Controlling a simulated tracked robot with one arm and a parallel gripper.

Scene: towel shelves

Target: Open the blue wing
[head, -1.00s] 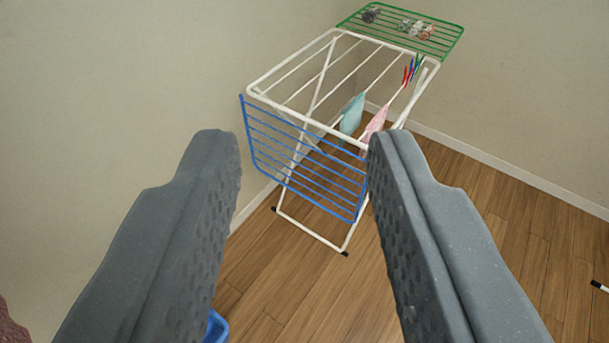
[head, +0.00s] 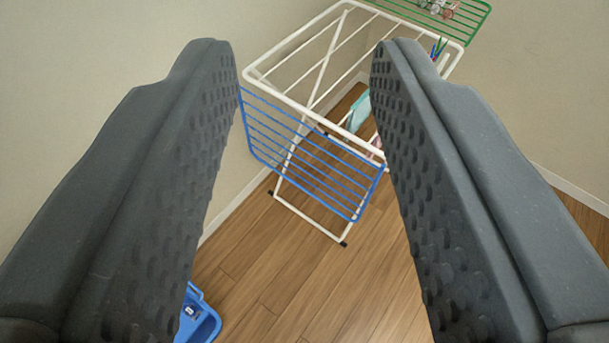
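The blue wing (head: 308,158) is a rack of blue bars that hangs folded down at the near end of the white drying rack (head: 318,118). Its lower edge slopes down to the right, above the floor. My gripper (head: 304,55) is open and empty, with one dark grey finger on each side of the picture. The wing shows between the fingers, beyond them and apart from them. The right finger hides part of the rack's right side and a hanging cloth.
The green wing (head: 450,14) is spread out at the far end with small items on it. A teal cloth (head: 359,112) hangs on the rack. A blue basket (head: 205,318) stands on the floor at lower left. Walls close in behind and left. The wooden floor (head: 290,275) in front is clear.

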